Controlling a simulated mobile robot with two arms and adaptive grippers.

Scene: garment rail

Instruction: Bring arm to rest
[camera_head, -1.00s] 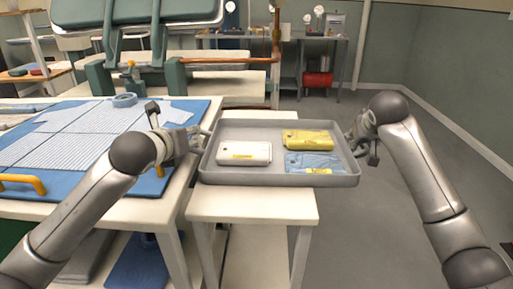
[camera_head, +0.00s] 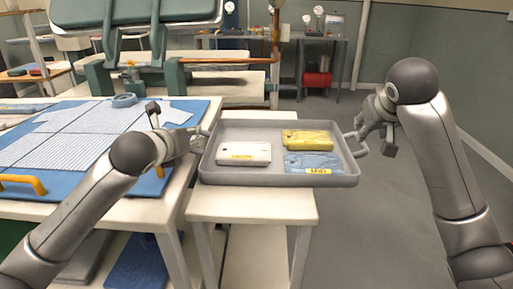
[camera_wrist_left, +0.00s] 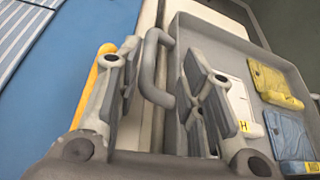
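The grey tray (camera_head: 280,181) stands on a white table, holding a white folded item (camera_head: 244,153), a yellow one (camera_head: 309,140) and a blue one (camera_head: 311,163). My left gripper (camera_head: 199,142) is at the tray's left handle (camera_wrist_left: 153,66). In the left wrist view its two fingers (camera_wrist_left: 160,84) are spread apart on either side of the handle, with gaps beside it. My right gripper (camera_head: 369,133) is empty, with its fingers spread, just right of the tray's right handle (camera_head: 357,144). It appears apart from the handle.
At left, a table carries a blue board (camera_head: 68,190) with a striped garment (camera_head: 95,140) and a yellow handle (camera_head: 24,183). A green-grey press (camera_head: 135,12) stands behind. A red canister (camera_head: 317,80) is at the back. The floor at right is clear.

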